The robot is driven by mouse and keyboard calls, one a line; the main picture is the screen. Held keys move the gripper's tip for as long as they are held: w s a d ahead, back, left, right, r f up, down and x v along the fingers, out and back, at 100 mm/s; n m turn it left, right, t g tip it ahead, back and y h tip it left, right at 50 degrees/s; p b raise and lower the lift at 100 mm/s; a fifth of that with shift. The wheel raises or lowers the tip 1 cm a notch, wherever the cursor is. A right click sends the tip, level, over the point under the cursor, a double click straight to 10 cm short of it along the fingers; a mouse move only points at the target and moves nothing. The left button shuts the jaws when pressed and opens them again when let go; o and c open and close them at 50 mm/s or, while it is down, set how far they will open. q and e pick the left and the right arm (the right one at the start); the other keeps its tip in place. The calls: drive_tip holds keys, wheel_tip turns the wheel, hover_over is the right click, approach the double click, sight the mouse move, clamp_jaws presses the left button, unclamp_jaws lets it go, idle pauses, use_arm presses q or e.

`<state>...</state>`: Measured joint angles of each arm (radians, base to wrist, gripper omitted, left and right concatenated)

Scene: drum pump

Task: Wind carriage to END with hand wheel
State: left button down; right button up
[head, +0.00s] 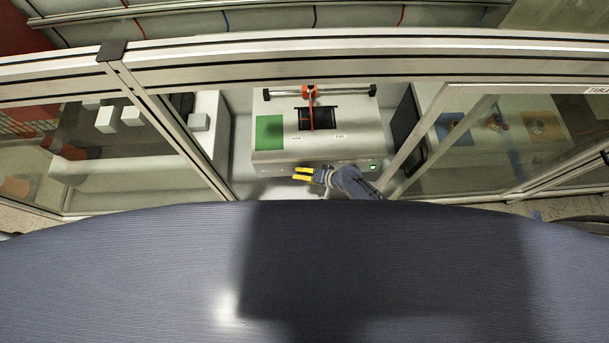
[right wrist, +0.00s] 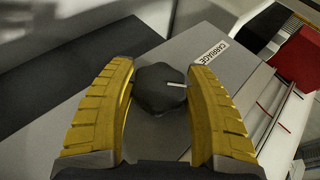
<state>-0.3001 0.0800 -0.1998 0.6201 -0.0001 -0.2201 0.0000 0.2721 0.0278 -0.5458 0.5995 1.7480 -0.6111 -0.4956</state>
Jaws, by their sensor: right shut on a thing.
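The hand wheel (right wrist: 158,90) is a dark faceted knob with a white line, on the grey machine front beside a CARRIAGE label (right wrist: 209,45). My right gripper (head: 297,173) is shut on the knob, its yellow fingers on either side in the right wrist view. In the head view I cannot make out the knob at the gripper. The orange carriage (head: 309,91) sits near the middle of a dark rail, and a thin red arm (head: 311,115) reaches down from it over a black opening. The END label (head: 341,136) is to the right of that arm. My left gripper is not in view.
Clear panels stand left and right. A dark curved surface (head: 150,270) fills the foreground.

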drive_tip(key=shift+s+f, duration=0.1)
drive_tip(key=o, duration=1.2)
drive_tip(key=shift+d, duration=0.1)
drive_tip(key=v, duration=1.2)
